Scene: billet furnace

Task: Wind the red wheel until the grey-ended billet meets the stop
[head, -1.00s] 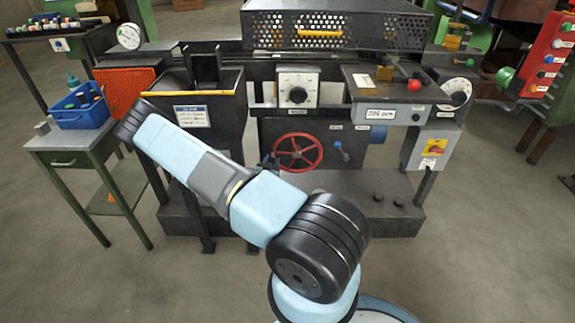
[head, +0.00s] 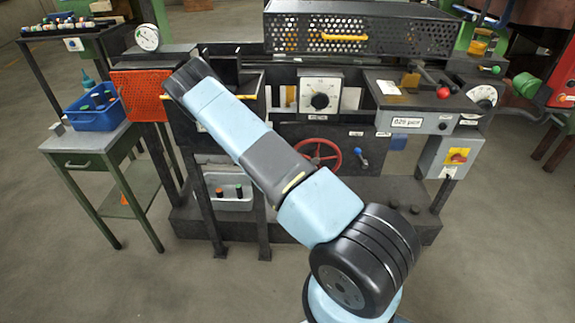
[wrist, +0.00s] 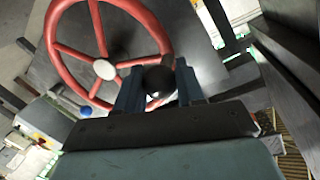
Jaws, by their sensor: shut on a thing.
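The red wheel (head: 338,153) is on the front of the dark machine in the head view, its lower left part hidden by my arm. In the wrist view the wheel (wrist: 98,28) shows its red spokes and pale hub. My gripper (wrist: 158,88) is shut on the wheel's black knob (wrist: 157,77), beside the rim, with one finger on each side. In the head view my gripper is hidden behind my arm. I cannot make out the grey-ended billet or the stop in either view.
A dial (head: 320,97) sits above the wheel, and a blue-handled lever (head: 361,160) is at its right. A grey tray (head: 232,205) with dark billets stands low on the left. A blue bin (head: 92,119) is on the green side table. A perforated guard (head: 350,30) covers the top.

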